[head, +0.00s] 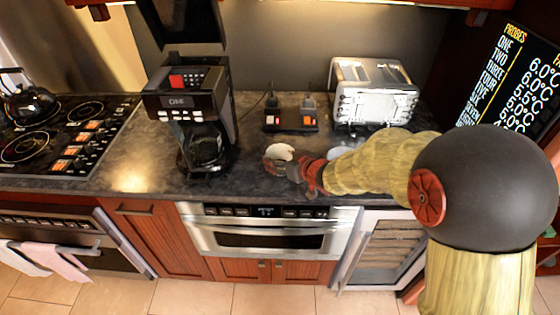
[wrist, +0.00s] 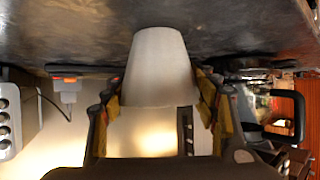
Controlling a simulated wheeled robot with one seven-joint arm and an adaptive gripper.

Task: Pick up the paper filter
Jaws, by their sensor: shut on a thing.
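The paper filter (head: 279,151) is a small white piece over the dark counter, at the tip of my gripper (head: 284,166) in the head view. In the wrist view the filter (wrist: 160,60) is a pale, tapered shape between the two fingers of my gripper (wrist: 160,98). The fingers are shut on its sides. Part of the filter is hidden by the gripper in the head view. I cannot tell whether it touches the counter.
A black coffee maker (head: 190,95) with a glass carafe (head: 204,148) stands left of my gripper. A power outlet block (head: 291,120) and a silver toaster (head: 372,92) are behind it. A stove (head: 60,135) is at far left. The counter's front edge is close below my gripper.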

